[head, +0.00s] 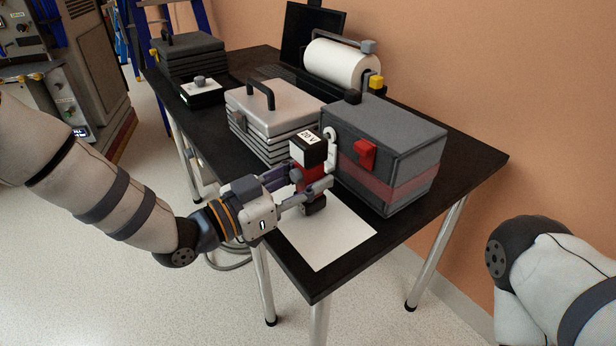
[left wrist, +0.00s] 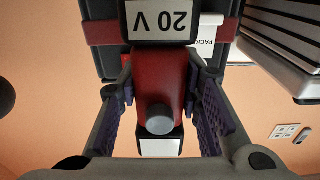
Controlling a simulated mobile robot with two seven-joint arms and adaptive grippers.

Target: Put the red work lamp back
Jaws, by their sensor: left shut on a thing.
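The red work lamp (head: 309,175) has a red body and a dark and white block marked "20 V". In the head view it is upright at the black table's front part, just left of the grey tool bag. My left gripper (head: 303,190) is shut on its red body, with one finger on each side. In the left wrist view the lamp (left wrist: 160,82) sits between the two purple-padded fingers (left wrist: 160,112). Its dark foot is over the white sheet (head: 330,240); I cannot tell whether it touches. My right gripper is out of view.
The grey tool bag (head: 405,135) with a red band stands close right of the lamp. A grey ribbed case (head: 275,100) stands behind it. A paper roll (head: 342,64), a small black and white box (head: 202,93) and a dark case (head: 187,50) are farther back. The sheet's front part is clear.

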